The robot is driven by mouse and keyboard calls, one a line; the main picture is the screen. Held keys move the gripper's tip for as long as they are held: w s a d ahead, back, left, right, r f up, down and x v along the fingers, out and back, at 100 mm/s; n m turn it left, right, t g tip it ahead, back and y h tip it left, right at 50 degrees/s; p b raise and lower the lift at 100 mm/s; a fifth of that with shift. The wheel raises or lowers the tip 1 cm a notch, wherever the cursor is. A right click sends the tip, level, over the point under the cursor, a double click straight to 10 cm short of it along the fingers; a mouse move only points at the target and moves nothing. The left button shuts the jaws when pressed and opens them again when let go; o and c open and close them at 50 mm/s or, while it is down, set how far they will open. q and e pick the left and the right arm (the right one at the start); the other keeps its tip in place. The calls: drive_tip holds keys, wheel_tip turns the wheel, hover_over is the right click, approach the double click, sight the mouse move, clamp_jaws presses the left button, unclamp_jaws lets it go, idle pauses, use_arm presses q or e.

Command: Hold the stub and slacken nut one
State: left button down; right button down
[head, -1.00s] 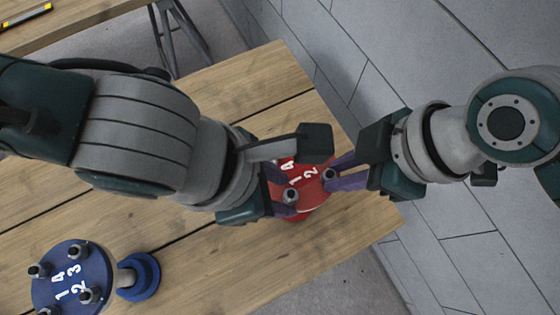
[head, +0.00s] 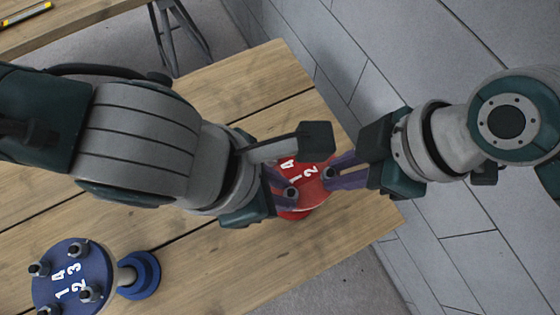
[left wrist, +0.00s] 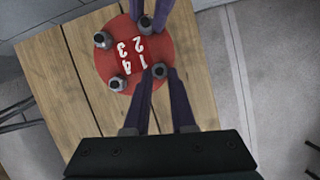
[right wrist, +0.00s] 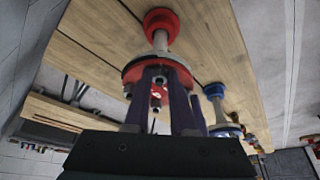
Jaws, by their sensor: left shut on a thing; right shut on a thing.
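The red stub stands on the wooden table; its round red flange (head: 316,190) bears white numbers and several grey nuts. My left gripper (head: 287,194) is shut on nut one (head: 291,193), beside the number 1; the left wrist view shows this nut (left wrist: 160,71) between the purple fingers. My right gripper (head: 330,175) reaches in from the right and is shut on the nut beside the number 2 (head: 328,174), which also shows in the left wrist view (left wrist: 145,24). In the right wrist view the stub's red foot (right wrist: 161,24) and grey neck show beyond the flange.
A blue flanged stub (head: 72,262) with its own numbered nuts stands at the lower left of the table (head: 215,265). The table's right edge lies close to the red stub. A second table with a yellow level (head: 28,15) is at the upper left.

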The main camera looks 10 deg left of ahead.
use_arm(q)
drive_tip(key=n+y, duration=0.2)
drive_tip(key=n, duration=0.4)
drive_tip(key=d+n+t+y, duration=0.1)
drive_tip(key=n+y, duration=0.1)
drive_tip(key=n, duration=0.5)
drive_tip(key=d+n+y, duration=0.1)
drive_tip(key=n+y, duration=0.1)
drive_tip(key=n, duration=0.5)
drive_tip(key=shift+s+t+y, duration=0.3)
drive_tip(key=shift+t+y, duration=0.1)
drive_tip(key=shift+d+n, duration=0.1)
drive_tip(key=shift+n, duration=0.3)
drive_tip(key=c, duration=0.7)
unclamp_jaws()
drive_tip(key=shift+c, duration=0.2)
drive_tip(key=shift+r, duration=0.1)
drive_tip(key=v, duration=0.7)
